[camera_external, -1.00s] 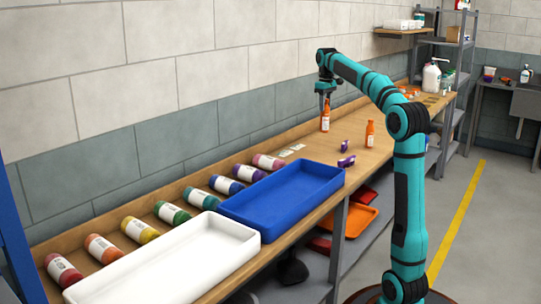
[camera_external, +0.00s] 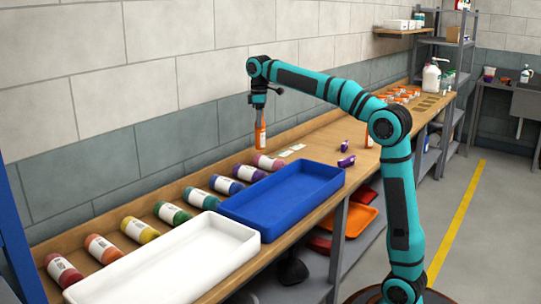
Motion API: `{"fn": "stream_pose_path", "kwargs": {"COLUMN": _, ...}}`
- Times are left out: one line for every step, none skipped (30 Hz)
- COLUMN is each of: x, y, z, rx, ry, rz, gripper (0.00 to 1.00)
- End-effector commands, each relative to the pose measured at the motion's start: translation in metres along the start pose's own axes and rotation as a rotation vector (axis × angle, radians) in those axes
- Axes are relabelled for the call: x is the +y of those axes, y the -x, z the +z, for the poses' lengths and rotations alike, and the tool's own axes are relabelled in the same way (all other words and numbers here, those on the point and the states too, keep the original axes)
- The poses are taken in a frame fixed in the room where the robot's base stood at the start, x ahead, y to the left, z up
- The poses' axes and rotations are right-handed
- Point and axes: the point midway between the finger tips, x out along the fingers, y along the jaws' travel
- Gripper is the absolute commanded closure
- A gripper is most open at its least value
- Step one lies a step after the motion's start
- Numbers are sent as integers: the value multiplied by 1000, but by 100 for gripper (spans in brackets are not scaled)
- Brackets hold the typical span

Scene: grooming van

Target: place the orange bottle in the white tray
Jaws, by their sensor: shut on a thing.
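An orange bottle (camera_external: 260,136) with a pale label hangs upright in my gripper (camera_external: 259,112), which is shut on its top. The bottle is in the air above the back of the bench, behind the blue tray and near the pink bottle. The white tray (camera_external: 241,232) lies empty at the near left end of the bench, well to the left of and nearer than my gripper. A second orange bottle (camera_external: 369,141) stands on the bench, partly hidden behind my arm.
An empty blue tray (camera_external: 334,176) lies between my gripper and the white tray. Several coloured bottles (camera_external: 172,212) lie in a row along the wall side. Purple items (camera_external: 346,161) sit right of the blue tray. The wall is close behind the bench.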

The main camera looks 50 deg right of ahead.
Motion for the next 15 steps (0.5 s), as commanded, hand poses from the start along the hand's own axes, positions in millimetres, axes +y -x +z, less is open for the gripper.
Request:
{"fn": "stream_pose_path", "kwargs": {"x": -16, "y": 0, "z": -12, "rx": 0, "ry": 37, "rz": 0, "gripper": 100}}
{"fn": "stream_pose_path", "kwargs": {"x": -24, "y": -1, "z": -18, "rx": 0, "ry": 56, "rz": 0, "gripper": 100}}
{"fn": "stream_pose_path", "kwargs": {"x": -36, "y": -1, "z": -26, "rx": 0, "ry": 83, "rz": 0, "gripper": 100}}
{"fn": "stream_pose_path", "kwargs": {"x": -44, "y": -1, "z": -32, "rx": 0, "ry": 102, "rz": 0, "gripper": 100}}
{"fn": "stream_pose_path", "kwargs": {"x": -54, "y": -2, "z": -38, "rx": 0, "ry": 122, "rz": 0, "gripper": 100}}
{"fn": "stream_pose_path", "kwargs": {"x": -65, "y": -2, "z": -45, "rx": 1, "ry": 150, "rz": 0, "gripper": 100}}
{"fn": "stream_pose_path", "kwargs": {"x": -74, "y": -2, "z": -50, "rx": 1, "ry": 170, "rz": 0, "gripper": 100}}
{"fn": "stream_pose_path", "kwargs": {"x": -84, "y": -3, "z": -56, "rx": 1, "ry": 190, "rz": 0, "gripper": 100}}
{"fn": "stream_pose_path", "kwargs": {"x": -96, "y": -3, "z": -62, "rx": 1, "ry": 216, "rz": 0, "gripper": 100}}
{"fn": "stream_pose_path", "kwargs": {"x": -105, "y": -4, "z": -68, "rx": 0, "ry": 237, "rz": 0, "gripper": 100}}
{"fn": "stream_pose_path", "kwargs": {"x": -114, "y": -4, "z": -72, "rx": 0, "ry": 257, "rz": 0, "gripper": 100}}
{"fn": "stream_pose_path", "kwargs": {"x": -127, "y": -4, "z": -79, "rx": 0, "ry": 285, "rz": 0, "gripper": 100}}
{"fn": "stream_pose_path", "kwargs": {"x": -137, "y": -5, "z": -83, "rx": 0, "ry": 305, "rz": 0, "gripper": 100}}
{"fn": "stream_pose_path", "kwargs": {"x": -147, "y": -5, "z": -88, "rx": 0, "ry": 326, "rz": 0, "gripper": 100}}
{"fn": "stream_pose_path", "kwargs": {"x": -160, "y": -5, "z": -93, "rx": 0, "ry": 352, "rz": 0, "gripper": 100}}
